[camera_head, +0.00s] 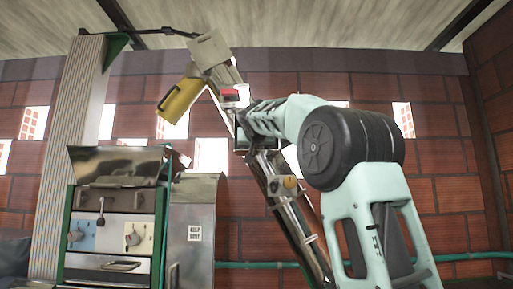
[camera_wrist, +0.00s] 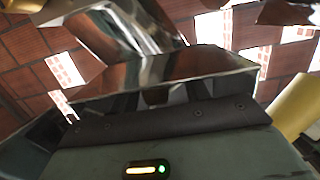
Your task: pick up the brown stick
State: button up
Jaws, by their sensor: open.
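I cannot make out a brown stick in either view. In the wrist view, my gripper (camera_wrist: 158,97) shows as a dark body along the bottom, with its dark fingers apart and mostly hidden behind its front edge. Nothing shows held between them. A shiny metal hopper-like part (camera_wrist: 130,35) fills the picture just beyond the fingers. In the head view, my arm reaches left and up to the slanted elevator (camera_head: 290,215), and its end overlaps the elevator's upper part, so the fingers cannot be picked out there.
A yellow spout (camera_head: 181,97) hangs from the elevator's top; a yellow part (camera_wrist: 296,105) shows at right in the wrist view. A green-framed control machine (camera_head: 115,225) with a metal hood and a grey cabinet (camera_head: 192,230) stand at left. A green pipe (camera_head: 450,257) runs along the brick wall.

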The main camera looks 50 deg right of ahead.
grip_shut()
jog(key=shift+r, duration=0.1)
